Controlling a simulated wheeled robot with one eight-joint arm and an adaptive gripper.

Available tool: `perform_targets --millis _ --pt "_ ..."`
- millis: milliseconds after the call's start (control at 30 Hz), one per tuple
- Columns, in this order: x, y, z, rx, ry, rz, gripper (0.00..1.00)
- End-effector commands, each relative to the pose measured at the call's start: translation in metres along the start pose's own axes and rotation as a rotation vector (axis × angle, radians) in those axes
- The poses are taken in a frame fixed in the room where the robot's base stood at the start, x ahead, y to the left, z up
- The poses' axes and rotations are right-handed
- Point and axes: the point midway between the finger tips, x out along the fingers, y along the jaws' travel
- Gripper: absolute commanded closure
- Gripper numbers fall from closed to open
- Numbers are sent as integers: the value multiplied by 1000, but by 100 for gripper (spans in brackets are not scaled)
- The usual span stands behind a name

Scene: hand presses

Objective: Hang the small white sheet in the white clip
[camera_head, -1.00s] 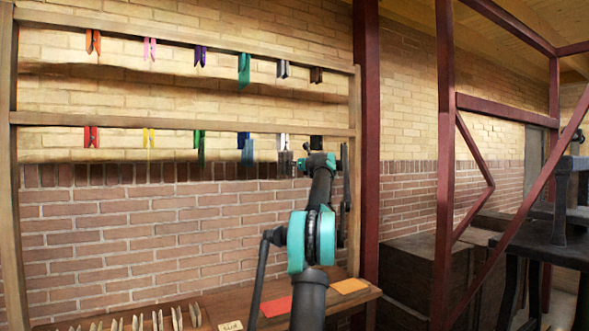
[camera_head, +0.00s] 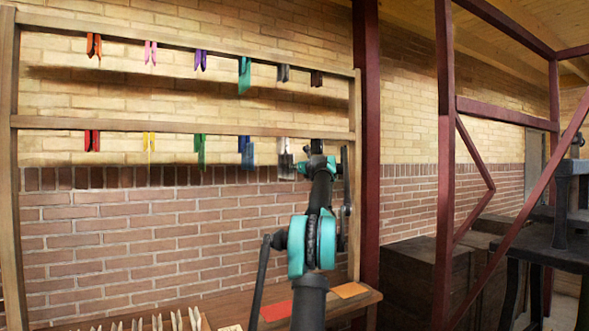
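The white clip (camera_head: 283,144) hangs on the lower wooden rail, fifth from the left. A small pale patch (camera_head: 286,164), which looks like the white sheet, shows directly under it. I cannot tell whether the sheet's top edge is between the clip's jaws or only below them. My gripper (camera_head: 300,167) is dark and small at the end of my arm, right beside the pale patch. My wrist and arm hide part of it, so its fingers cannot be read clearly.
Neighbouring clips hang close by: a blue clip (camera_head: 245,145) to the left and a dark grey clip (camera_head: 283,72) above. The wooden shelf below holds a red sheet (camera_head: 275,310), an orange sheet (camera_head: 349,290) and several pale upright pieces. A dark red post (camera_head: 367,150) stands to the right.

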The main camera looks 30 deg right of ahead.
Motion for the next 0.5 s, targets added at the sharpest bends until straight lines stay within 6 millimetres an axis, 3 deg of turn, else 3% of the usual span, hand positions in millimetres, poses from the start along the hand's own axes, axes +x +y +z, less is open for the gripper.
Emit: perform_targets --millis 500 --pt "0 0 10 0 0 0 100"
